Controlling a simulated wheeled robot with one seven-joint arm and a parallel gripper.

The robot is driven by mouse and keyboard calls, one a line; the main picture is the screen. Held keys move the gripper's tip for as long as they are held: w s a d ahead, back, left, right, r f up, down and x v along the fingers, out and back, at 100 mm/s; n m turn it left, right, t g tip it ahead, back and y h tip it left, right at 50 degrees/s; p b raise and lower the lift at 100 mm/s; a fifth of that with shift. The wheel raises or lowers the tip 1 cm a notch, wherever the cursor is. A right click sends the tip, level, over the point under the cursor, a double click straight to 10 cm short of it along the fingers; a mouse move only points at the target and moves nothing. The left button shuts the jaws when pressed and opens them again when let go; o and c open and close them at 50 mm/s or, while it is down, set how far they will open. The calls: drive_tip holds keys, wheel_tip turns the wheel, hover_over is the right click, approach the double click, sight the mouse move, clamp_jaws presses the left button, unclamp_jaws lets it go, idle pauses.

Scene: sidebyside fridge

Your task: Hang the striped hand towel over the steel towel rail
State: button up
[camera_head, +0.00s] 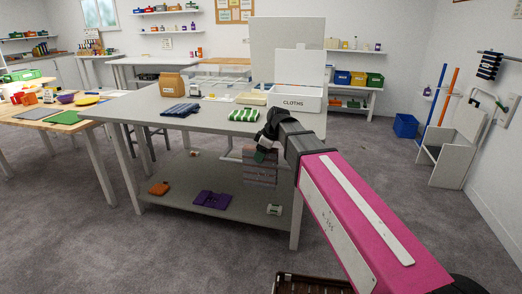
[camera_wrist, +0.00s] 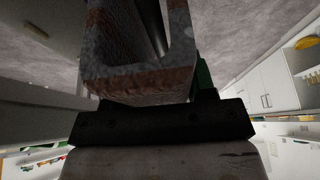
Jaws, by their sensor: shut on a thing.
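My gripper (camera_head: 261,150) is beside the near right part of the grey table, below its top. It is shut on a hanging grey cloth with reddish-brown bands (camera_head: 260,172), which looks like a striped towel. The cloth also shows in the wrist view (camera_wrist: 135,80), hanging in folds from the dark jaws (camera_wrist: 160,122); the grip itself is partly hidden. A thin rail (camera_head: 508,56) is on the right wall, with a dark striped cloth (camera_head: 488,66) hanging at its left end. A blue striped cloth (camera_head: 180,110) and a green-and-white striped cloth (camera_head: 243,115) lie on the table.
A white CLOTHS bin (camera_head: 297,103) stands on the grey table (camera_head: 140,108). Its lower shelf (camera_head: 180,196) holds small items. A white chair-like stand (camera_head: 458,150), upright poles (camera_head: 437,98) and a blue bin (camera_head: 405,126) are at right. Carpet between table and right wall looks clear.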

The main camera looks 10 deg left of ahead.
drive_tip(key=shift+f, duration=2.6)
drive_tip(key=o, duration=1)
drive_tip(key=shift+c, duration=0.2)
